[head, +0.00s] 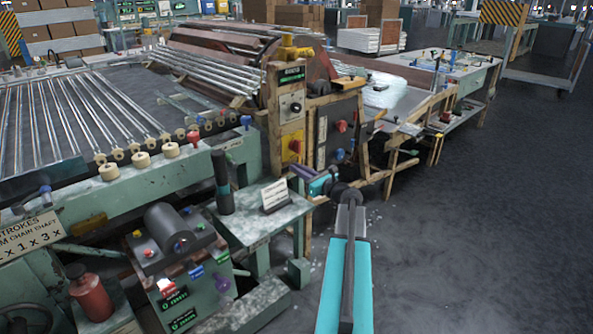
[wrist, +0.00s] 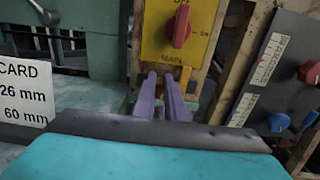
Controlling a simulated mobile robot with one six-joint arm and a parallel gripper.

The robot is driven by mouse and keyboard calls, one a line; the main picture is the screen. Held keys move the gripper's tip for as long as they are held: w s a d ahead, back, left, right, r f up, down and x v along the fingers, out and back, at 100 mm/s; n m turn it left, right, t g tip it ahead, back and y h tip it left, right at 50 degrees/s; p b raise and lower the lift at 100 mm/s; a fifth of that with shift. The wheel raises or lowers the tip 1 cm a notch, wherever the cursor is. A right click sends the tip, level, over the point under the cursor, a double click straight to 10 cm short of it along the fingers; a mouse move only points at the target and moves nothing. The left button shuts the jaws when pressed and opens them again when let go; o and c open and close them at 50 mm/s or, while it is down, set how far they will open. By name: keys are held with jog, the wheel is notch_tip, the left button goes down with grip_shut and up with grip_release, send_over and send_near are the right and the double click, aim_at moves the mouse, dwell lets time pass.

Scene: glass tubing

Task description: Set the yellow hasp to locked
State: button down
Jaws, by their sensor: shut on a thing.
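The yellow hasp (wrist: 182,75) shows as a small yellow-orange piece at the fingertips in the wrist view, just under the yellow panel (wrist: 180,35) marked OFF and MAIN. My gripper (wrist: 163,78) has its two purple fingers reaching to it and is shut on it. The fingers hide most of the hasp, so I cannot tell its position. A red rotary switch (wrist: 181,27) sits on the panel above. In the head view, my gripper (head: 298,170) reaches the base of the yellow panel (head: 292,146); I cannot make out the hasp there.
A grey control panel (wrist: 275,75) with a red lever and blue knobs stands right of the fingers. A white card (wrist: 22,98) stands at the left on a green ledge. In the head view, glass tubes (head: 75,115) lie on the left machine, and open floor (head: 480,220) is at the right.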

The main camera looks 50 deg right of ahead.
jog(key=shift+d, duration=0.3)
jog(key=c, duration=1.8)
grip_release()
jog(key=shift+s+a, duration=0.1)
jog(key=shift+s, duration=0.05)
jog(key=s, duration=1.3)
jog(key=shift+s+a+p, duration=0.3)
jog(key=shift+a+p, duration=0.05)
jog(key=shift+a, duration=0.1)
jog(key=shift+s, duration=0.1)
